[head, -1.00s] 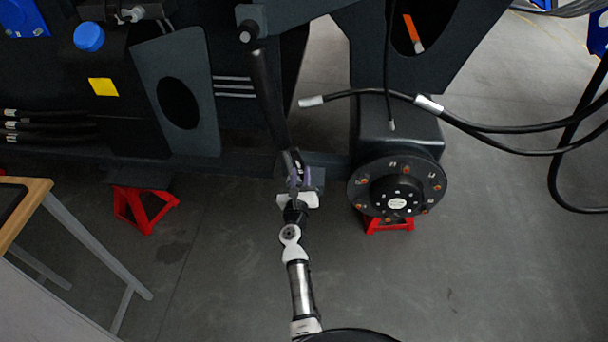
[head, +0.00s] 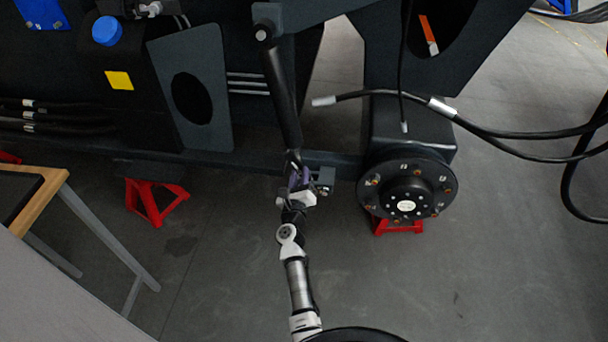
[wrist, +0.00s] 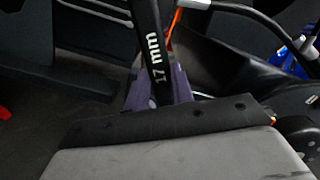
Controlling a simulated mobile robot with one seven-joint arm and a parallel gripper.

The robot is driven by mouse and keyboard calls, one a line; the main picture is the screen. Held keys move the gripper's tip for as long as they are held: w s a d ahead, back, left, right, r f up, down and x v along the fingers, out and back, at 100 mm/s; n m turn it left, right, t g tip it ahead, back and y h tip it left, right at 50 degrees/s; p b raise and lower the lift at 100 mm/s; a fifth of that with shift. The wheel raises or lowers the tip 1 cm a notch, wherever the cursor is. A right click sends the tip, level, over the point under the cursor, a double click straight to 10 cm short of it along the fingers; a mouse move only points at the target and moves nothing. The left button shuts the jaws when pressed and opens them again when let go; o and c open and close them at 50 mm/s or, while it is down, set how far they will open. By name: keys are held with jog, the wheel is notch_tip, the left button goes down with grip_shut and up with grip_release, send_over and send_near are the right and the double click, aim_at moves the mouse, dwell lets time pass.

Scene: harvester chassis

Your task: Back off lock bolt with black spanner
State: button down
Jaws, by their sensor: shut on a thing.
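My gripper (head: 299,178), with purple fingers, is low in front of the machine, left of the wheel hub. In the wrist view its fingers (wrist: 160,92) are shut on a black spanner (wrist: 154,45) marked "17 mm". The spanner runs up out of the top of that view, so its far end is hidden there. In the head view the spanner is too dark and small to pick out against the machine. A small dark bracket (head: 325,176) is just right of my gripper. I cannot make out the lock bolt for certain, nor whether the spanner touches it.
A dark strut (head: 283,105) hangs down just above my gripper. The round wheel hub (head: 407,190) is to the right, with loose black hoses (head: 500,130) above. Red stands (head: 152,200) support the chassis. A wooden-topped table (head: 45,195) is at left. Floor is clear at lower right.

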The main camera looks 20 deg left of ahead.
jog(key=shift+a+f+n, duration=0.2)
jog(key=shift+a+n, duration=0.2)
jog(key=shift+s+a+f+n, duration=0.2)
jog(key=shift+a+f+n, duration=0.25)
jog(key=shift+a+n, duration=0.1)
jog(key=shift+s+a+f+n, duration=0.15)
jog(key=shift+a+f+n, duration=0.3)
jog(key=shift+a+n, duration=0.1)
jog(key=shift+f, duration=0.1)
dwell(0.3)
jog(key=r+p+v, duration=0.1)
jog(key=v, duration=0.9)
jog(key=shift+s+a, duration=0.15)
jog(key=shift+s, duration=0.35)
jog(key=shift+f, duration=0.1)
dwell(0.8)
